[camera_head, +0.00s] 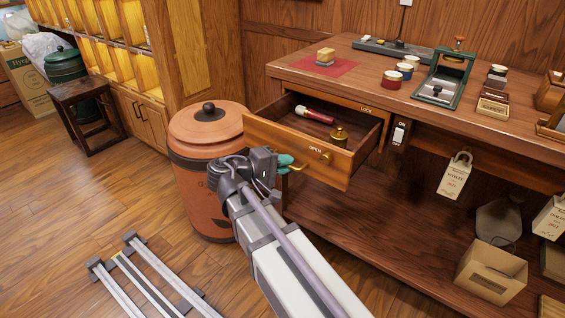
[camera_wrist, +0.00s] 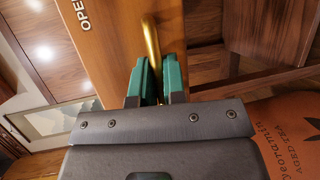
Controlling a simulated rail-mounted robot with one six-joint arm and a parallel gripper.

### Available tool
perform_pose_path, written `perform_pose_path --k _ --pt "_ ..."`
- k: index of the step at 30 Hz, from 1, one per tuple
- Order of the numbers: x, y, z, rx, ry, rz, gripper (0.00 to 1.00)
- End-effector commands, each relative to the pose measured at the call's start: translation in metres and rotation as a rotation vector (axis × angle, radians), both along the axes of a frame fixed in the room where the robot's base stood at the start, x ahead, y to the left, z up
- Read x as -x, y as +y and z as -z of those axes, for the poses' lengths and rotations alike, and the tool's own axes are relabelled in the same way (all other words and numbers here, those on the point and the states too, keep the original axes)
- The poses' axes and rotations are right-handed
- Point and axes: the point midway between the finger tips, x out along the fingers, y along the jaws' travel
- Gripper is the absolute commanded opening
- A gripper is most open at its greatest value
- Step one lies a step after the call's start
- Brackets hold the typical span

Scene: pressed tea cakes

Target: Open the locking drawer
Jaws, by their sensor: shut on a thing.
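The locking drawer (camera_head: 300,147) is pulled out from the wooden table, and its inside shows from above. A red-labelled cylinder (camera_head: 314,115) and a small brass weight (camera_head: 339,137) lie in it. In the wrist view the handle (camera_wrist: 150,45) runs between the green fingertips (camera_wrist: 158,80).
A large terracotta jar (camera_head: 205,190) stands close to the left of the drawer and my gripper. The table (camera_head: 380,110) carries a red mat (camera_head: 330,69), several small tins and a green-framed press (camera_head: 443,85). A low shelf (camera_head: 370,225) lies below.

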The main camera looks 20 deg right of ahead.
Motion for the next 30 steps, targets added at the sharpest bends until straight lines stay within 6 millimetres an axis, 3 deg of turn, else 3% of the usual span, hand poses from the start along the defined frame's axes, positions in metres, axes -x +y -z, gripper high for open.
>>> perform_pose_path --k 4,5,7,16,20,27,30 --pt "-0.001 0.0 0.0 0.001 0.0 0.0 0.0" --pt "-0.001 0.0 0.0 0.001 0.0 0.0 0.14" --pt "-0.001 0.0 0.0 0.001 0.0 0.0 0.21" --pt "0.0 0.006 -0.002 0.0 0.0 -0.002 0.21" --pt "0.003 0.029 -0.008 0.001 0.0 -0.004 0.21" --pt "0.01 0.086 -0.019 0.001 0.0 -0.004 0.21" --pt "0.012 0.1 -0.021 0.0 0.001 -0.002 0.21"
